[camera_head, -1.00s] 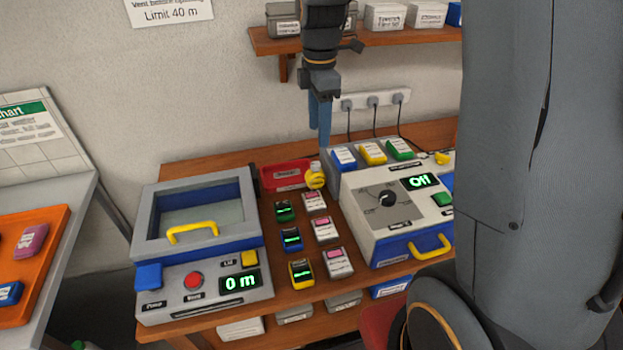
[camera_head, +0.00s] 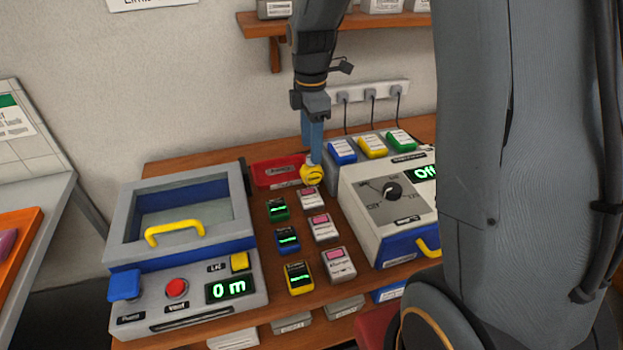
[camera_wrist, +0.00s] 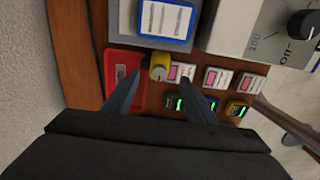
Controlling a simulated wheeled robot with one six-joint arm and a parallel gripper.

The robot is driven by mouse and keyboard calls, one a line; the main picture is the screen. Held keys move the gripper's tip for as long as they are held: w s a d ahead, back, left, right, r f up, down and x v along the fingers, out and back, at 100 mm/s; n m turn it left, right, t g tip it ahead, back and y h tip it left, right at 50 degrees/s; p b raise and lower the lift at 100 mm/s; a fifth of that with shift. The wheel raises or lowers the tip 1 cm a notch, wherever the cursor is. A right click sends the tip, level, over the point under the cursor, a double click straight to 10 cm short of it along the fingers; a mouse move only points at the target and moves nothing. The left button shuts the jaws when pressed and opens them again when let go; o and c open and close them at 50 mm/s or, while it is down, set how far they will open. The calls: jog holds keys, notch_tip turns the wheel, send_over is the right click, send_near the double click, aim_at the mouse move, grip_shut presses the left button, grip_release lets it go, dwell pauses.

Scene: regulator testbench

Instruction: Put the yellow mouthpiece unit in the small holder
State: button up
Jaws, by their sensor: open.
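A small round yellow unit (camera_head: 312,175), which looks like the mouthpiece unit, stands on the wooden bench by the front right corner of the red tray. My gripper (camera_head: 314,160) points down at it, with the fingertips right at its top. In the wrist view the yellow unit (camera_wrist: 160,66) shows between the two spread fingertips of my gripper (camera_wrist: 161,76), with a gap on either side. The jaws are open and hold nothing. I cannot tell for certain which thing is the small holder.
The red tray (camera_head: 261,173) lies just left of the unit. Small display units and labelled boxes (camera_head: 322,228) stand close in front. The grey and blue test panel (camera_head: 362,191) is close on the right, the lidded chamber (camera_head: 125,228) on the left. The wall is behind.

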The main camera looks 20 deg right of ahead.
aim_at(311, 175)
jog(key=shift+d+f+p, duration=0.1)
jog(key=shift+f+p, duration=0.85)
jog(key=shift+f, duration=1.65)
grip_shut()
